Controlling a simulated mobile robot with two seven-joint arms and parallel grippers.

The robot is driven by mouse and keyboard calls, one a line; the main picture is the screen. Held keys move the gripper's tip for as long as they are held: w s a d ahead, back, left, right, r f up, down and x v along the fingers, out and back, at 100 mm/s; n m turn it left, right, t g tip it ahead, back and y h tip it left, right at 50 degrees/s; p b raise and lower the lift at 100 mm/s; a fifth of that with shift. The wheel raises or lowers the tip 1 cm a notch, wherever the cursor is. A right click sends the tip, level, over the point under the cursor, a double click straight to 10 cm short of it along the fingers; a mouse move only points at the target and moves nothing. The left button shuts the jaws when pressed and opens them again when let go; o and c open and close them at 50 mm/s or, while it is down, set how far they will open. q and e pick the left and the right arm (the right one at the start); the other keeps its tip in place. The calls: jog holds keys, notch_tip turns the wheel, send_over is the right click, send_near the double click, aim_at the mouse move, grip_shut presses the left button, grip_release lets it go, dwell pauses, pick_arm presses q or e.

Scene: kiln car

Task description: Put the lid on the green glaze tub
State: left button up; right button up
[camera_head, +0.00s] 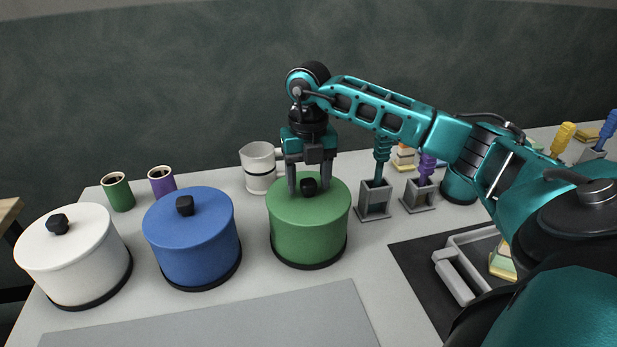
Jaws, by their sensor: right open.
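The green glaze tub (310,238) stands on the table near the middle, with a dark base ring. Its green lid (290,208) sits level on top and has a black knob (309,187). My right gripper (309,187) points down over the lid, its two fingers on either side of the knob, open. Whether the fingers touch the lid I cannot tell. My left gripper is not in view.
A blue lidded tub (195,250) and a white lidded tub (75,265) stand to the left. A white jug (258,170) is behind the green tub. Grey holders (375,200) with coloured tools stand to the right. A grey tray (455,275) lies at the right.

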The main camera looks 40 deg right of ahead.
dwell(0.5)
jog(key=shift+r+p, duration=1.2)
jog(key=shift+r, duration=0.25)
jog(key=shift+r+p, duration=0.3)
jog(key=shift+r, duration=2.25)
notch_tip(320, 180, up, 13)
